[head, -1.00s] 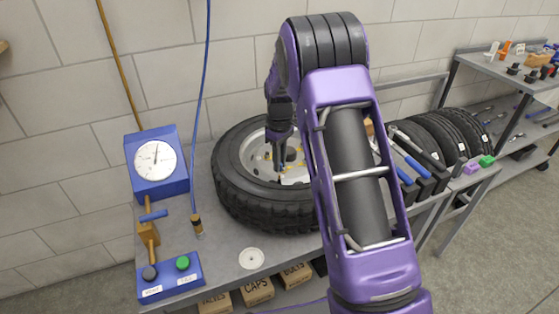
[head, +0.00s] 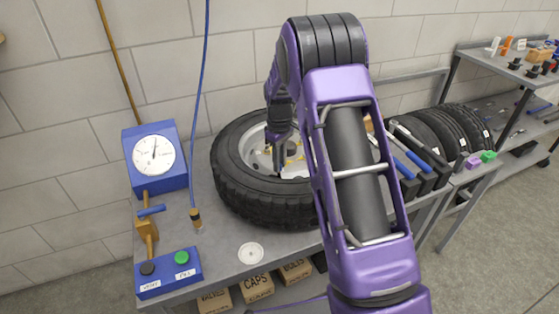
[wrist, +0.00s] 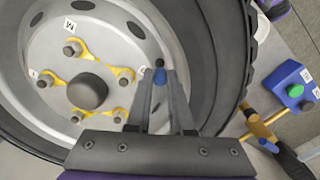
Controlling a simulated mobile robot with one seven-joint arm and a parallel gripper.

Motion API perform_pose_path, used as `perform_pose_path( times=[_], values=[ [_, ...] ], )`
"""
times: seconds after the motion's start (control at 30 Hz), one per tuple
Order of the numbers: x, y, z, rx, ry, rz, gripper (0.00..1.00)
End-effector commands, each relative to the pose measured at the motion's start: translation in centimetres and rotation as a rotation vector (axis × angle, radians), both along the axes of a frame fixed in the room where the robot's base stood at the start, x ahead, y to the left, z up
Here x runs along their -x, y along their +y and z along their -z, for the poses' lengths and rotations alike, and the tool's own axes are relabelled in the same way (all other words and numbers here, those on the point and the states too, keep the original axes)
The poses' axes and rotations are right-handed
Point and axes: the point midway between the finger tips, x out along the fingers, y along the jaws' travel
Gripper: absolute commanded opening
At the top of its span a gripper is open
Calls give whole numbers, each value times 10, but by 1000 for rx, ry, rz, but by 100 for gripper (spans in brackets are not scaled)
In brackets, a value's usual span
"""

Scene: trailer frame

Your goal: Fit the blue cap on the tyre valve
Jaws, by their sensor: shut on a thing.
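The tyre (head: 262,208) lies flat on the bench with its pale rim facing up. My gripper (head: 279,167) points down over the rim, inside the tyre. In the wrist view my gripper (wrist: 161,78) is shut on the blue cap (wrist: 159,76), which shows between the fingertips. The rim (wrist: 115,38) is behind it, with yellow pointers on several nuts and a dark hub (wrist: 87,91). The tyre valve cannot be made out clearly; the fingers cover that part of the rim. I cannot tell whether the cap touches the valve.
A blue gauge box (head: 155,158) stands left of the tyre. A control box (head: 168,272) with black and green buttons is at the front left. A hose end (head: 196,218) hangs beside the tyre. A white dish (head: 250,253) lies in front. Upright tyres (head: 447,137) stand at right.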

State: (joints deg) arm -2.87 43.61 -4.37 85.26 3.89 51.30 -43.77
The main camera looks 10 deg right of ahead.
Motion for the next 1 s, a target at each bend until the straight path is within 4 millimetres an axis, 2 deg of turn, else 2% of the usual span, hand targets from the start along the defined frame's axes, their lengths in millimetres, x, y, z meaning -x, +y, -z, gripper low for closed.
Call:
perform_pose_path(
  times=[0.4,0.43,0.6,0.8,0.93,1.0],
  values=[
    [0,0,5,0,0,0,0],
    [0,0,5,0,0,0,25],
    [0,0,5,0,0,1,55],
    [0,0,5,-1,1,0,57],
    [0,1,6,-1,2,0,81],
    [1,1,6,-2,3,0,82]
  ],
)
